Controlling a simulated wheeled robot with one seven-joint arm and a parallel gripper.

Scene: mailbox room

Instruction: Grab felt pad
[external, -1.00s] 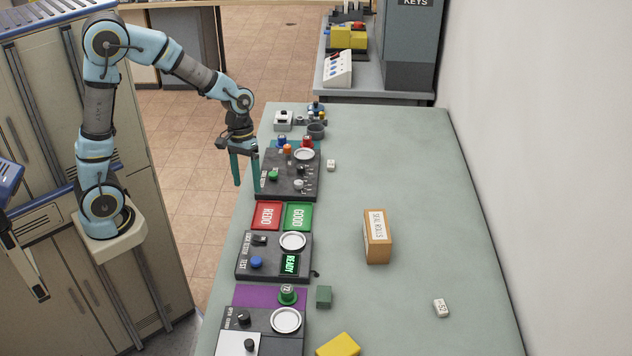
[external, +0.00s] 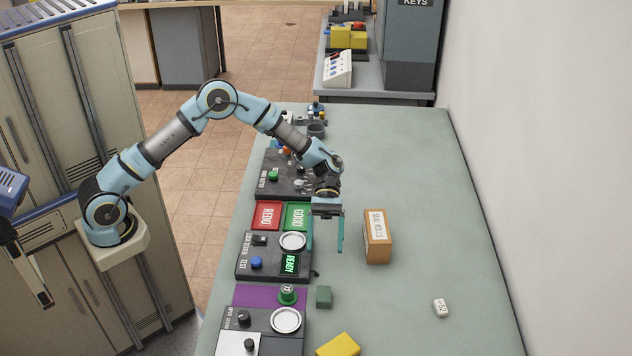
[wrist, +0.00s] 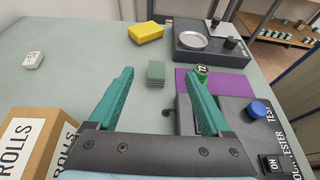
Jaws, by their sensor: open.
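A small green block (external: 323,296), which looks like the felt pad, lies on the grey-green table beside the purple mat. In the wrist view the green block (wrist: 156,72) looks layered and shows between my fingertips, farther out. My gripper (external: 326,250) is open and empty, pointing down above the table, between the lock tester panel and the cardboard box. In the external view the green block is nearer the camera than the gripper and apart from it. Both teal fingers show in the wrist view.
The box (external: 377,238) labelled as rolls stands close right of my gripper. The dark tester panel (external: 245,270) is to the left. A yellow block (external: 338,345), a purple mat (external: 243,297) and a panel with a white dish lie near the green block. The table's right side is mostly clear.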

